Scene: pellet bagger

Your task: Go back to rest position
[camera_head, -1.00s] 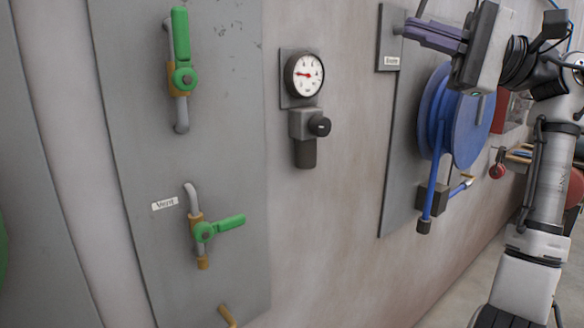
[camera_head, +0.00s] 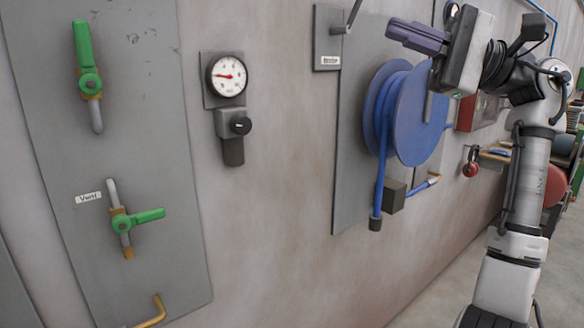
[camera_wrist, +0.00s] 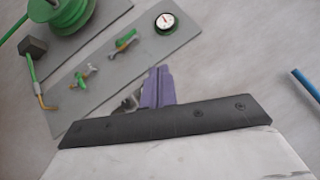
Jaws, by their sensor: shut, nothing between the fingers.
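My gripper (camera_head: 416,37) is at the upper right of the head view, its dark purple fingers shut and empty, pointing left. In the picture the fingertips lie just right of a small grey plate with a label and a lever (camera_head: 346,29); the fingers appear apart from the lever, though the depth gap is hard to tell. In the wrist view the shut fingers (camera_wrist: 158,87) point at the wall, with a grey panel (camera_wrist: 188,45) carrying a gauge and green-handled valves beyond them.
A blue hose reel (camera_head: 420,115) is on the wall below my gripper. A gauge (camera_head: 227,75) with a black-knobbed regulator (camera_head: 238,124) is mid-left. Green-handled valves, upper (camera_head: 84,60) and lower (camera_head: 137,220), sit on the left panel. Open floor shows at lower right.

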